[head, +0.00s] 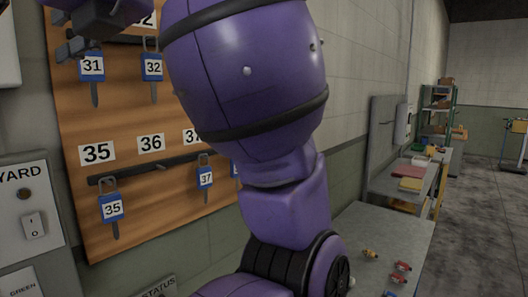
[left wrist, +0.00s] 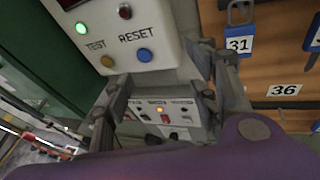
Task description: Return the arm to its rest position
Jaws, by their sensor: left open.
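My purple left arm fills the middle of the head view, rising from the lower centre and bending toward the upper left. Part of my left gripper (head: 72,42) shows at the upper left, beside the blue tag 31 (head: 91,67) on the wooden key board (head: 150,225). In the left wrist view my left gripper (left wrist: 163,102) has its two fingers spread, with nothing between them. Tag 31 (left wrist: 238,45) hangs to the right of the fingers there. My right gripper is in neither view.
Tags 32 (head: 152,67), 35 (head: 112,207) and 37 (head: 205,177) hang on the board. A grey switch panel (head: 30,225) is at left. A TEST/RESET panel (left wrist: 115,30) is close to the fingers. A grey bench (head: 385,235) holds small coloured parts at lower right.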

